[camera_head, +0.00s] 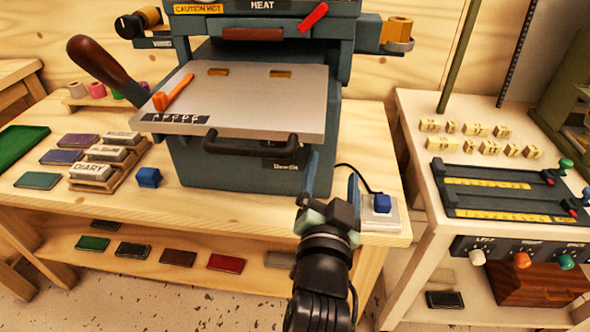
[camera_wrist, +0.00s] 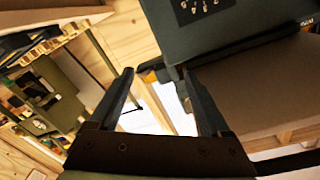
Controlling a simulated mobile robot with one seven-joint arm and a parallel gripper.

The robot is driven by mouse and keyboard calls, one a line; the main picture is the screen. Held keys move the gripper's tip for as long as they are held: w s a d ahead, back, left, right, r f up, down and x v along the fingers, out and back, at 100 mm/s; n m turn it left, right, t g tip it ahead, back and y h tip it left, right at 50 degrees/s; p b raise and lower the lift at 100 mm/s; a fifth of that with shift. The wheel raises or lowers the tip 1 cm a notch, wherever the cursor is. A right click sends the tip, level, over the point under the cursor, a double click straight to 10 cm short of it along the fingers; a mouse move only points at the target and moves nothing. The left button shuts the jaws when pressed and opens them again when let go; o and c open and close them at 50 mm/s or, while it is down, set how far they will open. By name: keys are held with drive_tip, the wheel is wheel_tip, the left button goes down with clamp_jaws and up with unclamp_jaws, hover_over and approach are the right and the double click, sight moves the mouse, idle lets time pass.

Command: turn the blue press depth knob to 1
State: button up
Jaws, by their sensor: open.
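Two small blue parts show in the head view, and I cannot tell for sure which is the press depth knob. One blue block-like part (camera_head: 149,177) is on the table left of the press. Another blue part (camera_head: 382,203) tops a pale box at the table's right front, with a black cable. The press (camera_head: 232,160) is a dark blue-grey body under a pale plate. My gripper (camera_head: 333,181) is open and empty, in front of the press's right side and left of the pale box. Its spread fingers also show in the wrist view (camera_wrist: 158,85). No digits are readable by either blue part.
The plate (camera_head: 255,88) juts forward with a black handle (camera_head: 250,147) close to my gripper. An orange lever (camera_head: 172,92) lies on it. A type rack (camera_head: 108,162) stands left. The right bench (camera_head: 440,205) has white, orange and green knobs in front. A gap separates the tables.

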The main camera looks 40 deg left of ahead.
drive_tip(key=s+a+f+m+g+y, duration=0.1)
drive_tip(key=s+a+f+m+y, duration=0.1)
drive_tip(key=s+a+f, duration=0.5)
drive_tip(key=x, duration=1.3)
drive_tip(key=shift+w+d+f+b, duration=0.3)
drive_tip(key=shift+w+f, duration=0.1)
drive_tip(key=shift+w, duration=0.1)
drive_tip(key=shift+c, duration=0.3)
clamp_jaws()
